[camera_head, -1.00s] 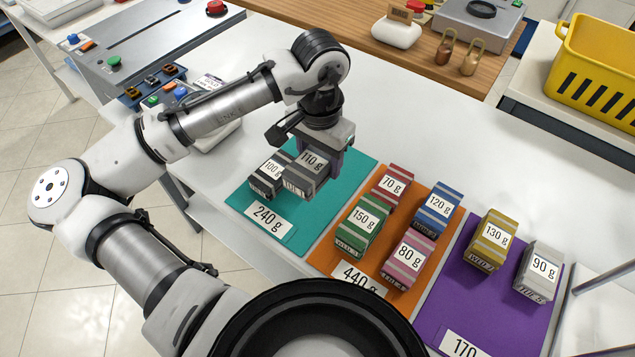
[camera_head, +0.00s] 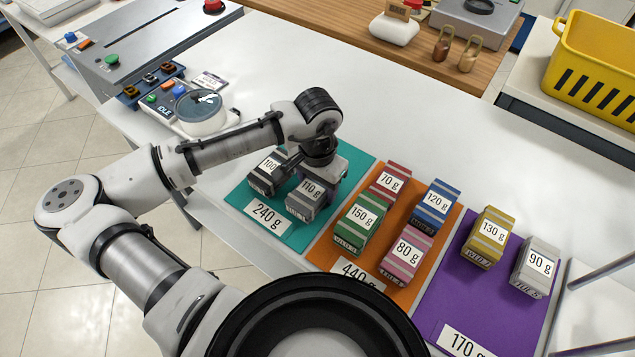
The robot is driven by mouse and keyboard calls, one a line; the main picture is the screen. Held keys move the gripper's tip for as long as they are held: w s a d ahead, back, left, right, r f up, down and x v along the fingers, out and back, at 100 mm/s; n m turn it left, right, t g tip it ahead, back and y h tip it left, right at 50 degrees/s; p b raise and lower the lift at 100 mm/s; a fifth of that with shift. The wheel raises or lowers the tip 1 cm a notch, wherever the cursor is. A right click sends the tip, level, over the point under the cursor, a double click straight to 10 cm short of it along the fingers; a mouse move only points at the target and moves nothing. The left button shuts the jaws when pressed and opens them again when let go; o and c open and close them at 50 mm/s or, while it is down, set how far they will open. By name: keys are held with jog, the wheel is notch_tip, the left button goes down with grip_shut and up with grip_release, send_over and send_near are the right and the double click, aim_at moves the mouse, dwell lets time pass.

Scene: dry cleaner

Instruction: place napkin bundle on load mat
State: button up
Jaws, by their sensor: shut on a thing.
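My gripper (camera_head: 318,172) is shut on the grey napkin bundle marked 110 g (camera_head: 306,198) and is low over the teal load mat (camera_head: 238,196), labelled 240 g. The bundle is upright at the mat; I cannot tell whether its underside touches. A dark grey bundle marked 100 g (camera_head: 264,178) stands just left of it on the same mat. The orange mat (camera_head: 325,245), labelled 440 g, holds red 70 g (camera_head: 388,180), green 150 g (camera_head: 360,222), pink 80 g (camera_head: 406,252) and blue 120 g (camera_head: 435,205) bundles. My wrist hides the gripper's upper part.
The purple mat (camera_head: 450,300), labelled 170 g, holds yellow 130 g (camera_head: 487,238) and light grey 90 g (camera_head: 536,268) bundles. A scale-like device with a round pan (camera_head: 200,112) stands behind my forearm. The white table behind the mats is clear. A yellow basket (camera_head: 595,70) stands at far right.

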jog(key=o, duration=1)
jog(key=shift+f, duration=0.1)
jog(key=shift+o, duration=0.2)
notch_tip(320, 180, up, 12)
jog(key=shift+b, duration=0.3)
jog(key=shift+r, duration=0.2)
